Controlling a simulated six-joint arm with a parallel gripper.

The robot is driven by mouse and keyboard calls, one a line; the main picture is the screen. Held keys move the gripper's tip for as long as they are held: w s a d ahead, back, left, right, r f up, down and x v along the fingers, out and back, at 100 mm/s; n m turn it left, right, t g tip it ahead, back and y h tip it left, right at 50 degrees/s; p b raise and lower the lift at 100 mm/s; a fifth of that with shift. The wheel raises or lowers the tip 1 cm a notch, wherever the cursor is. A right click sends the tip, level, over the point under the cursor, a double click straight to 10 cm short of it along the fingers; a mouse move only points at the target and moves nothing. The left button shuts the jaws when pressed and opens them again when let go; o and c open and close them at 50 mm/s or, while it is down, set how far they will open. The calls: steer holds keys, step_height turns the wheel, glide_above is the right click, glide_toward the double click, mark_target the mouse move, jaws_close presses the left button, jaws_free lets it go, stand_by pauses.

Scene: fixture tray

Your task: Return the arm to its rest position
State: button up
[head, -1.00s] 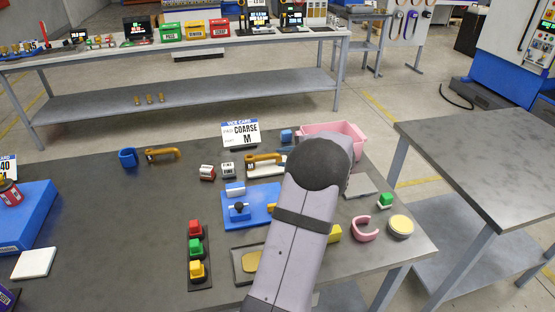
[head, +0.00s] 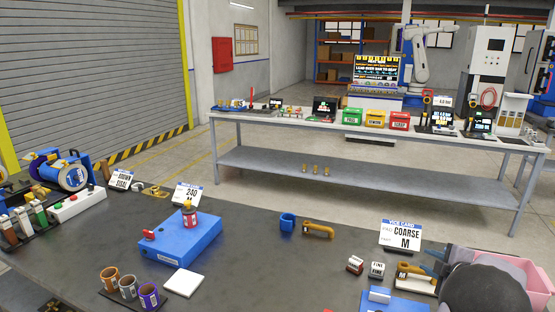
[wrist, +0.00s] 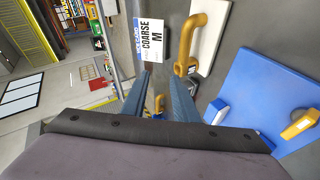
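My gripper (wrist: 158,85) shows in the wrist view as two blue-grey fingers with a clear gap between them. It is open, and nothing is held between the tips. In the head view my gripper (head: 431,262) shows at the lower right, partly hidden by my dark arm joint. It appears near an orange handled piece (head: 407,268) on a white plate (head: 420,284). In the wrist view that orange piece (wrist: 186,45) lies just beyond the fingertips, to their right, apart from them.
A COARSE M card (head: 400,235) stands behind the gripper. A pink bin (head: 510,272) is partly hidden by my arm. A blue fixture plate (wrist: 270,85) is to the right in the wrist view. The table's middle (head: 260,270) is bare.

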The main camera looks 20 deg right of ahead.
steer(key=w+a+r+m+p, duration=0.2)
steer(key=w+a+r+p, duration=0.1)
steer(key=w+a+r, duration=0.3)
steer(key=w+a+r+m+g+p, duration=0.1)
steer(key=w+a+m+g+p, duration=0.3)
steer(key=a, duration=0.9)
steer(key=s+a+m+g+y+p, duration=0.1)
steer(key=s+a+g+y+p, duration=0.15)
steer(key=s+a, duration=0.65)
steer(key=s+a+m+g+y+p, duration=0.1)
steer(key=s+a+g+p, duration=0.3)
steer(key=a, duration=0.9)
steer(key=s+a+m+g+y+p, duration=0.1)
steer(key=s+a+y+p, duration=0.1)
steer(key=s+a, duration=0.7)
step_height(320, 180, down, 6)
steer(key=w+a+b, duration=0.1)
steer(key=w+b, duration=0.1)
steer(key=b, duration=0.3)
steer(key=shift+a, duration=0.4)
steer(key=shift+r+t, duration=0.1)
steer(key=shift+t, duration=0.15)
